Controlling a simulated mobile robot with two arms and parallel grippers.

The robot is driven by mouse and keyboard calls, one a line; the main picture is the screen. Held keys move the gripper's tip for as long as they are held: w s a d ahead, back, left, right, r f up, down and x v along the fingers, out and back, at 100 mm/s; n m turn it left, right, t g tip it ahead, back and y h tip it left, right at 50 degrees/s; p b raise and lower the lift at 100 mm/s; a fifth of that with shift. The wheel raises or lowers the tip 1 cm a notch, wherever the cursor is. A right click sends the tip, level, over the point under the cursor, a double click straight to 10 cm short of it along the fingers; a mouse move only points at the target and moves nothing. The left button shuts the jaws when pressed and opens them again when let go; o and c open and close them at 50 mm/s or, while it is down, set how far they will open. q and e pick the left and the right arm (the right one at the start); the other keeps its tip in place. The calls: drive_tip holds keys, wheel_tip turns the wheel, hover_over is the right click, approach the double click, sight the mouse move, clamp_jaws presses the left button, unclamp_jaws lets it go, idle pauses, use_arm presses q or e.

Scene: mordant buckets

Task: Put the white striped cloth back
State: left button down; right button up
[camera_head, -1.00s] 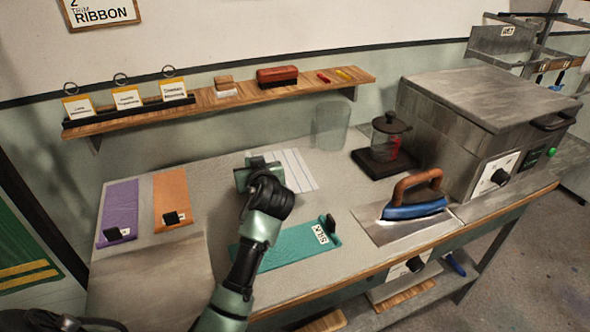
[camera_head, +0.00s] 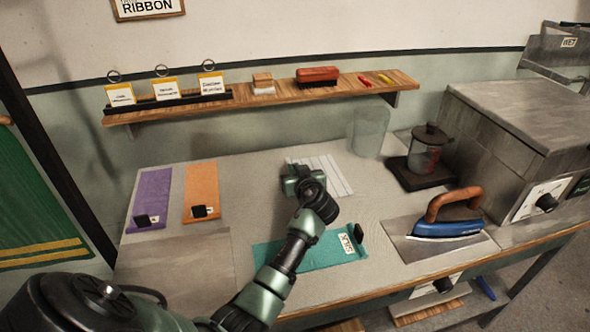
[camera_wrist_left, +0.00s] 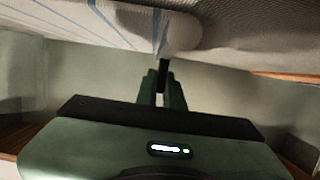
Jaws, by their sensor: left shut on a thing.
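The white striped cloth (camera_head: 328,174) lies towards the back of the worktable, partly covered by my left gripper (camera_head: 300,182) in the head view. In the left wrist view, the cloth (camera_wrist_left: 115,22) shows its blue stripes and a rounded edge at the top. My left gripper (camera_wrist_left: 163,85) is shut there on a small black piece (camera_wrist_left: 163,70) at the cloth's edge, which looks like its clip. The fingertips are hidden in the head view. My right gripper is not in view.
Purple (camera_head: 152,195) and orange (camera_head: 202,188) cloths lie to the left. A teal cloth (camera_head: 325,252) tagged SILK lies in front. An iron (camera_head: 447,225), a glass cylinder (camera_head: 369,132) and a metal box (camera_head: 525,115) stand to the right. A shelf (camera_head: 235,98) hangs behind.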

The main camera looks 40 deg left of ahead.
use_arm(q)
drive_tip(key=shift+f, duration=0.1)
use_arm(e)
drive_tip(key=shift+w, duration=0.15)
use_arm(q)
drive_tip(key=shift+f, duration=0.1)
drive_tip(key=c, duration=1.5)
unclamp_jaws()
drive_tip(key=shift+c, duration=0.2)
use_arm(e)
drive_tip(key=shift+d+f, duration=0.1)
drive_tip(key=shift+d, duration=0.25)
use_arm(q)
drive_tip(key=shift+d, duration=0.1)
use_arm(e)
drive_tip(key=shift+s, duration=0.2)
use_arm(q)
drive_tip(key=b+v, duration=0.1)
drive_tip(key=v, duration=1.1)
drive_tip(key=shift+b, duration=0.4)
drive_tip(key=shift+r, duration=0.2)
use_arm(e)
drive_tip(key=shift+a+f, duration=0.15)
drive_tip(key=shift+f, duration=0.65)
use_arm(q)
drive_tip(key=shift+r, duration=0.1)
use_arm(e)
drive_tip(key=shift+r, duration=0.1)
